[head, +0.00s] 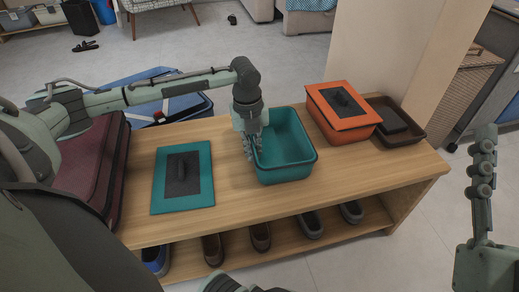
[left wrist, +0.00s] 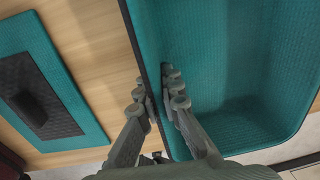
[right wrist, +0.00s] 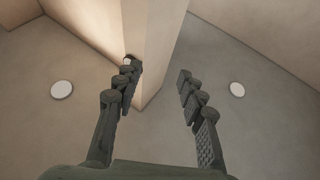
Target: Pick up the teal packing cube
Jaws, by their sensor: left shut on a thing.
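The teal packing cube (head: 285,171) is an open, empty box on the wooden bench in the head view. Its teal lid (head: 200,193), with a dark grey panel and handle, lies flat on the bench to its left. My left gripper (head: 251,150) is shut on the cube's left wall, one finger inside and one outside. The left wrist view shows the cube's interior (left wrist: 235,70) and the fingers (left wrist: 160,95) on either side of its rim. The cube appears to rest on the bench. My right gripper (right wrist: 157,85) is open and empty, pointed at the ceiling.
An orange lidded box (head: 328,118) and a brown tray (head: 409,134) with a dark item stand right of the cube. A dark red suitcase (head: 83,165) is at the bench's left end. Shoes (head: 260,236) sit on the shelf below. A pillar (head: 385,50) rises behind.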

